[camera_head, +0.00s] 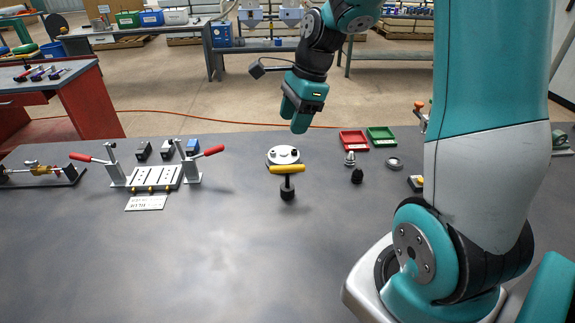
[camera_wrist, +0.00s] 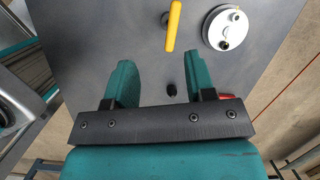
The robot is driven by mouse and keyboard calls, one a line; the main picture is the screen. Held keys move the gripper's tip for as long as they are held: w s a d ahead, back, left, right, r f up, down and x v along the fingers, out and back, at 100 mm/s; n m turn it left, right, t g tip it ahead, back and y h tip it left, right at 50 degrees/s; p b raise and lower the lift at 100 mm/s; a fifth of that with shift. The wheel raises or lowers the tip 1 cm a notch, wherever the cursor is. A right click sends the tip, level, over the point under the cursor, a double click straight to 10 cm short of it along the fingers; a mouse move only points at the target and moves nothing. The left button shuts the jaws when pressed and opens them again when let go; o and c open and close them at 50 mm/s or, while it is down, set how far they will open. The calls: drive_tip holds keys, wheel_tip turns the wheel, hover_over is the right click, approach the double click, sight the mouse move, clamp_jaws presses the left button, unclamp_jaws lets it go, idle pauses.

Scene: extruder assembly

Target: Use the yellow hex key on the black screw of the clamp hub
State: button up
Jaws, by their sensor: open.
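The yellow hex key (camera_head: 287,170) has a T-handle and stands upright in a small black holder (camera_head: 288,194) on the dark table. Its yellow handle (camera_wrist: 173,27) also shows in the wrist view, beyond my fingertips. The clamp hub (camera_head: 276,157) is a pale round disc just behind the hex key. My gripper (camera_head: 297,122) is open and empty, above and behind the hub, apart from both. It also shows in the wrist view (camera_wrist: 157,62).
A toggle-clamp fixture (camera_head: 152,178) with red handles stands left. Red (camera_head: 353,141) and green (camera_head: 381,137) trays lie back right. A black cone-like part (camera_head: 357,175) and a metal ring (camera_head: 394,163) are right of the hub. The table's front middle is clear.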

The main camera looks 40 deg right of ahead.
sight(288, 166)
drive_tip(key=f+m, duration=0.1)
drive_tip(key=f, duration=0.3)
drive_tip(key=w+d+f+m+p, duration=0.1)
drive_tip(key=f, duration=0.2)
drive_tip(key=w+f+m, duration=0.1)
drive_tip(key=f, duration=0.3)
drive_tip(key=shift+w+d+f+m, duration=0.1)
drive_tip(key=shift+d+f+m, duration=0.1)
drive_tip(key=shift+f+m, duration=0.1)
drive_tip(key=shift+p+x, duration=0.95)
drive_tip(key=shift+x, duration=2.15)
drive_tip(key=shift+c, duration=0.2)
clamp_jaws()
